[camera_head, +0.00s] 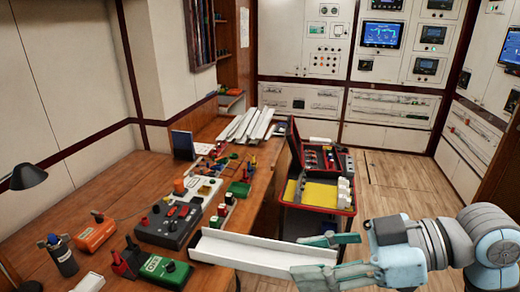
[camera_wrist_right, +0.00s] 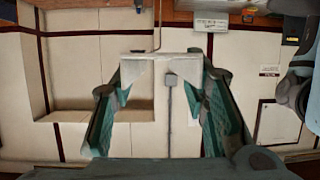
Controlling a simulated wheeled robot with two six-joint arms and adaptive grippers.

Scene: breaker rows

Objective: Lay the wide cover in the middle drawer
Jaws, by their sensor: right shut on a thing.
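The wide cover (camera_head: 240,249) is a long white channel with raised sides. My right gripper (camera_head: 312,257) is shut on its right end and holds it roughly level in front of the desk. The cover's far end overlaps the desk edge in the head view. In the right wrist view, a white end of the cover (camera_wrist_right: 160,66) shows between the two green fingers. I cannot tell which drawer is the middle one. My left gripper is out of view.
The wooden desk (camera_head: 120,215) on the left carries coloured devices and tools. Several long white strips (camera_head: 246,125) lie at its far end. White and red items stand in the cart's top and at the drawer's right side. Wooden floor (camera_head: 395,180) right of the cart is clear.

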